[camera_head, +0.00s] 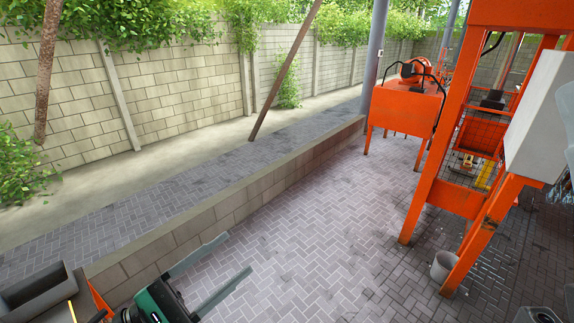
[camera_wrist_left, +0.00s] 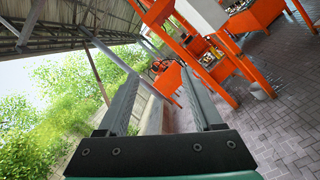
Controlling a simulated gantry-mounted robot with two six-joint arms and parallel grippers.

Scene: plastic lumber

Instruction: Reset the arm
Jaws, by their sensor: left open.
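My left gripper (camera_head: 226,267) comes in at the lower left of the head view, with a green body and two long grey fingers. The fingers are spread apart with nothing between them, above the paved floor. In the left wrist view my left gripper (camera_wrist_left: 160,88) shows both fingers wide apart, pointing toward the orange machinery in the distance. It touches nothing. My right gripper cannot be made out in either view.
An orange frame machine (camera_head: 432,185) stands at the right, with an orange table (camera_head: 400,108) behind it. A white bucket (camera_head: 444,265) sits by its leg. A low block wall (camera_head: 215,203) runs along the left. The herringbone paving (camera_head: 330,220) between is clear.

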